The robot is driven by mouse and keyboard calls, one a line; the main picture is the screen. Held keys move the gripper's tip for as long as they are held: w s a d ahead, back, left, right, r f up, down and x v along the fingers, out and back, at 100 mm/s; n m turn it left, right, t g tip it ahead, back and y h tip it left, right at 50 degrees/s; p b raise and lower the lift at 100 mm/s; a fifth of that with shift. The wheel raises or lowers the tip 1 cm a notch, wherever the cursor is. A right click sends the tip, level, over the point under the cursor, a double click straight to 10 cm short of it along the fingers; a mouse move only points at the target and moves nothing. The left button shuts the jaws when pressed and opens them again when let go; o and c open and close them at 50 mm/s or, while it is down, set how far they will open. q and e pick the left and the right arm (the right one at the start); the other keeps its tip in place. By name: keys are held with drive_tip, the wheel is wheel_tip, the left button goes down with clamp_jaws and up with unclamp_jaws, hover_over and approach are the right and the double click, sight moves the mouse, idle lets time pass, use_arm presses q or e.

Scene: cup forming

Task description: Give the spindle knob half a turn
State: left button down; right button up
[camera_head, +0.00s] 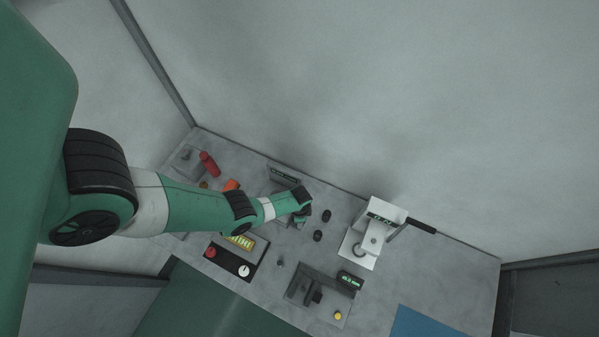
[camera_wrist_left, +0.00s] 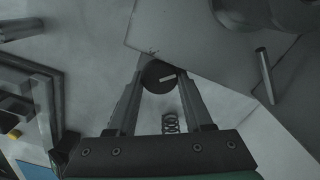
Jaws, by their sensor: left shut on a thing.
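The spindle knob (camera_wrist_left: 155,78) shows in the left wrist view as a dark round disc with a short white line on its face. The line lies nearly level, slightly tilted. My left gripper (camera_wrist_left: 161,73) has one finger on each side of the knob and is shut on it. In the head view my left gripper (camera_head: 303,208) is over the bench near its back edge, beside a grey unit with a dark display (camera_head: 284,174). The arm hides the knob there. My right gripper is in neither view.
A white machine (camera_head: 365,247) with a black handle stands to the right. A black control box (camera_head: 229,265) and a grey fixture (camera_head: 300,287) with a yellow button are nearer the front. Small dark cylinders (camera_head: 318,236) stand close by the gripper. A blue mat (camera_head: 425,324) lies front right.

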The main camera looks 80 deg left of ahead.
use_arm(q)
drive_tip(key=shift+n, duration=0.3)
drive_tip(key=shift+c, duration=1.5)
unclamp_jaws()
